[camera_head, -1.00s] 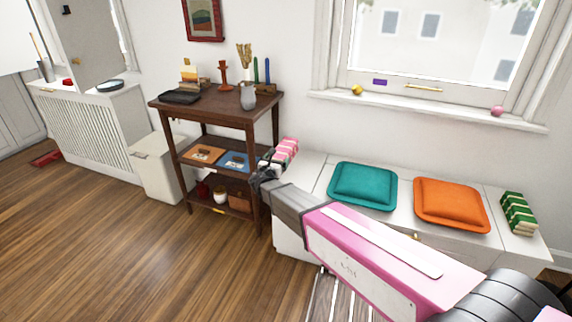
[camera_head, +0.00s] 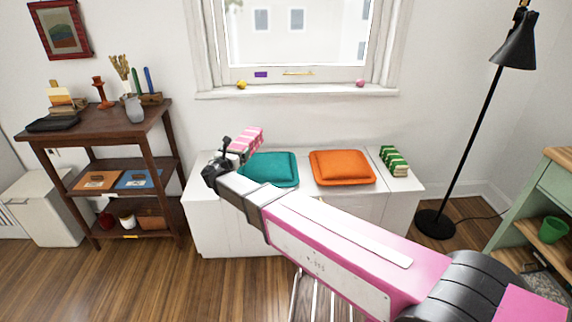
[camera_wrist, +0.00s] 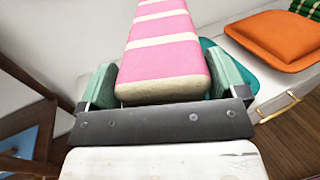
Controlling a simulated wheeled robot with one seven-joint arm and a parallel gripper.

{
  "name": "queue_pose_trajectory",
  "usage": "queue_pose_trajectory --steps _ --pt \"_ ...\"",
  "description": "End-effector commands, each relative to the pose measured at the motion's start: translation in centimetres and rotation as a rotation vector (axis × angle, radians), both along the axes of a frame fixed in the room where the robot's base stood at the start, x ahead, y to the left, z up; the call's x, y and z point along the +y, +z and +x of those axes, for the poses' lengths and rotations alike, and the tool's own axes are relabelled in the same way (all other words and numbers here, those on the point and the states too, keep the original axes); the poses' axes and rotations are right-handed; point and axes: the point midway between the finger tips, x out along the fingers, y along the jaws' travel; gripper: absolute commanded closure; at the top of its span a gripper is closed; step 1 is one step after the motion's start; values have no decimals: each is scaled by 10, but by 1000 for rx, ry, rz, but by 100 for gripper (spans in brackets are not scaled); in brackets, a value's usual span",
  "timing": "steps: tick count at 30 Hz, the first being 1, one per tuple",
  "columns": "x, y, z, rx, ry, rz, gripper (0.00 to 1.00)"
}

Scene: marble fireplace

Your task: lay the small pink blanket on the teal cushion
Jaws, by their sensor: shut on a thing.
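The small pink blanket, folded and striped with white, is held in my gripper (camera_head: 231,156) in the head view. The pink blanket (camera_head: 246,140) is raised in front of the wall, at the left end of the white bench. In the wrist view the blanket (camera_wrist: 163,50) sits between the two pale green fingers of my gripper (camera_wrist: 165,84). The teal cushion (camera_head: 272,170) lies flat on the bench, just right of and below the blanket in the head view. In the wrist view only an edge of the teal cushion (camera_wrist: 232,72) shows; the blanket and a finger hide the rest.
An orange cushion (camera_head: 342,167) and a green striped folded blanket (camera_head: 394,161) lie further right on the white bench (camera_head: 225,225). A dark wooden shelf (camera_head: 160,125) stands left of it. A black floor lamp (camera_head: 466,155) stands right.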

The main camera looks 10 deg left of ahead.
Motion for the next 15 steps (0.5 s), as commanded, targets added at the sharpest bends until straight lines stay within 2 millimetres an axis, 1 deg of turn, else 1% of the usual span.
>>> queue_pose_trajectory --steps 2,5,15 --pt "0 1 0 0 -2 0 38" --pt "-5 -4 10 1 -4 -1 38" --pt "-34 -45 69 1 -5 -2 38"
